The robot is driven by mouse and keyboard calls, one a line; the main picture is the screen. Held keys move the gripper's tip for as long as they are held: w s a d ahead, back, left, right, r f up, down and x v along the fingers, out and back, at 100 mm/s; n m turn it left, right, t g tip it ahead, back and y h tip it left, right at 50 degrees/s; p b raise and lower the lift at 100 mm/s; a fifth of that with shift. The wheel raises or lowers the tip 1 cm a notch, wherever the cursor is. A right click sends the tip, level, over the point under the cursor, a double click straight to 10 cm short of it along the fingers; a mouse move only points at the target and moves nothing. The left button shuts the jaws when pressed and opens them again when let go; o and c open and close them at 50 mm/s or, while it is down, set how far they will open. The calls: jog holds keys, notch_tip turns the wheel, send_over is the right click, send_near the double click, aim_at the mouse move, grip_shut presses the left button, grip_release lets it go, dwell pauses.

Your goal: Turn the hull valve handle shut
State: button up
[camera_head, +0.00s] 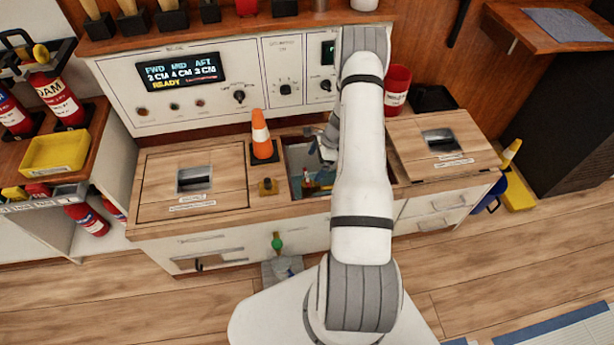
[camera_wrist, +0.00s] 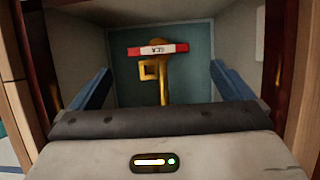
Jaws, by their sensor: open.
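In the wrist view, a red bar with a white label (camera_wrist: 158,49) lies crosswise at the top of a brass-yellow stem (camera_wrist: 163,90), with a square yellow loop at its left. This looks like the valve handle; the label is too small to read. My gripper (camera_wrist: 160,72) points at it with two blue fingers spread wide, one on each side. They look apart from the bar, with nothing between them held.
Pale walls and dark red side edges enclose the well closely. Wooden hatch covers lie left (camera_head: 225,165) and right (camera_head: 415,160). A red bucket (camera_head: 397,88) stands behind.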

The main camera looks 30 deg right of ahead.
aim_at(307, 176)
jog(key=b+x, duration=0.1)
jog(key=x, duration=0.5)
jog(key=shift+a+f, duration=0.15)
jog(key=shift+f, duration=0.2)
jog(key=shift+c, duration=0.6)
